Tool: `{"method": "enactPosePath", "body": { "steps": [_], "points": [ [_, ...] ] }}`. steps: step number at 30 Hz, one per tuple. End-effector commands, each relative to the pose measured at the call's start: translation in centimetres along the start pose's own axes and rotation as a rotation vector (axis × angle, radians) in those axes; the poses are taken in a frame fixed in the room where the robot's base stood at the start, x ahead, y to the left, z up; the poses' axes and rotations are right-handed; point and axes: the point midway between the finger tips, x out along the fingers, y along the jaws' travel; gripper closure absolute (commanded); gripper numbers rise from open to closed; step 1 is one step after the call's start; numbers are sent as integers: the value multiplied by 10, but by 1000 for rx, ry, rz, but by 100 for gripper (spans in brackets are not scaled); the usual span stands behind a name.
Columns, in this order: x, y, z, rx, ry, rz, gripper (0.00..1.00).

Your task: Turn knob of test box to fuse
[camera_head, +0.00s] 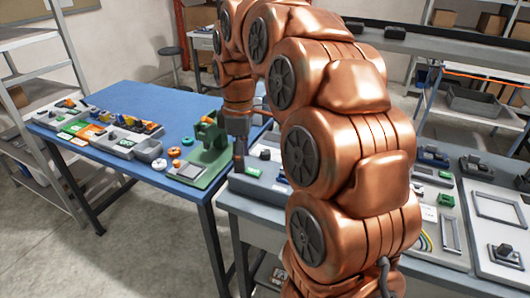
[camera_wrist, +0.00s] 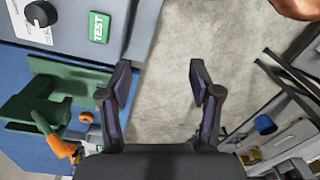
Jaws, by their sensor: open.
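The test box is a grey box at the near left edge of the grey bench in the head view (camera_head: 252,188), partly hidden by my arm. In the wrist view its top (camera_wrist: 65,6) fills the upper left. It carries a round black knob (camera_wrist: 40,14) on a white label plate and a green TEST label (camera_wrist: 99,27). The knob's position lettering is too small to read. My gripper (camera_wrist: 160,82) is open and empty, with bare floor between its fingers. It is apart from the knob, which lies to its upper left in the wrist view. In the head view my gripper (camera_head: 240,155) hangs beside the box.
A green fixture (camera_head: 208,140) stands on the blue table (camera_head: 130,97), close left of my gripper. More devices and frames (camera_head: 497,206) cover the bench right of my arm.

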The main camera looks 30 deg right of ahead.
Motion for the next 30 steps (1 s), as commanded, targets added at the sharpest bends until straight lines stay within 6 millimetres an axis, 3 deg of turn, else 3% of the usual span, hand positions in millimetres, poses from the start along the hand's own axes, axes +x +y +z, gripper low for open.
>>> {"method": "enactPosePath", "body": {
  "steps": [1, 6, 12, 15, 21, 30],
  "points": [
    [2, 19, 1, -36, 2, 3, 37],
    [4, 77, 9, -176, 10, 21, 37],
    [9, 133, 28, -316, 4, 44, 37],
    [12, 152, 36, -366, 0, 51, 37],
    [16, 168, 46, -415, -6, 54, 37],
    [32, 170, 47, -420, -7, 53, 37]
  ]
}}
